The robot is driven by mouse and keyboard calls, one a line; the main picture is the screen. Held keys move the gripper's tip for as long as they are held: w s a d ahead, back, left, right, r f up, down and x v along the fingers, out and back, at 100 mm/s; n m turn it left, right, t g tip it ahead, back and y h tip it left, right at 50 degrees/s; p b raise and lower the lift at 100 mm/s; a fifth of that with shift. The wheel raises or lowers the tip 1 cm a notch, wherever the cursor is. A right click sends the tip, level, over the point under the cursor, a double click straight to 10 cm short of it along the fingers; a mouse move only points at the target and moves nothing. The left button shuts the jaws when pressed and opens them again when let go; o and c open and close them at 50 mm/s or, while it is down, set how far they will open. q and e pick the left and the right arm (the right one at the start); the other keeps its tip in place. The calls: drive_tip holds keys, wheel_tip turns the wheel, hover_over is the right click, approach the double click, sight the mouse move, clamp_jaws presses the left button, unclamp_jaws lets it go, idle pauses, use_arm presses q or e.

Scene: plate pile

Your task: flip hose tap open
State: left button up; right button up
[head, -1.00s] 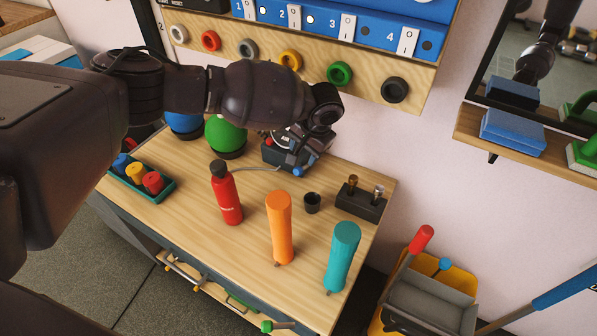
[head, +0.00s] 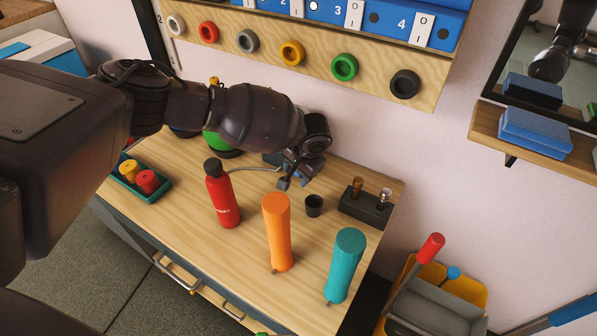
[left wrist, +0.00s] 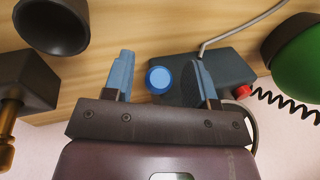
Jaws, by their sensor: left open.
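In the left wrist view a round blue cap (left wrist: 159,80), which looks like the tap's knob, lies between my left gripper's blue fingers (left wrist: 160,64). The fingers are apart, with a gap on each side of the cap. It sits beside a dark box (left wrist: 236,72) with a red button. A thin grey hose (left wrist: 238,27) runs above the box, and it also shows in the head view (head: 254,168). In the head view my left gripper (head: 296,182) is over the back of the bench and hides most of the box and the cap. My right gripper is not in view.
On the wooden bench (head: 190,235) stand a red bottle (head: 222,196), an orange cylinder (head: 277,232), a teal cylinder (head: 345,266), a black cup (head: 314,205) and a dark block with two pegs (head: 367,208). A green round object (head: 219,146) is behind my arm.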

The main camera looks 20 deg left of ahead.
use_arm(q)
drive_tip(key=shift+c, duration=0.3)
clamp_jaws()
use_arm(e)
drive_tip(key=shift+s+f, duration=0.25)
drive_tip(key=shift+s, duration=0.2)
use_arm(q)
drive_tip(key=shift+r, duration=0.1)
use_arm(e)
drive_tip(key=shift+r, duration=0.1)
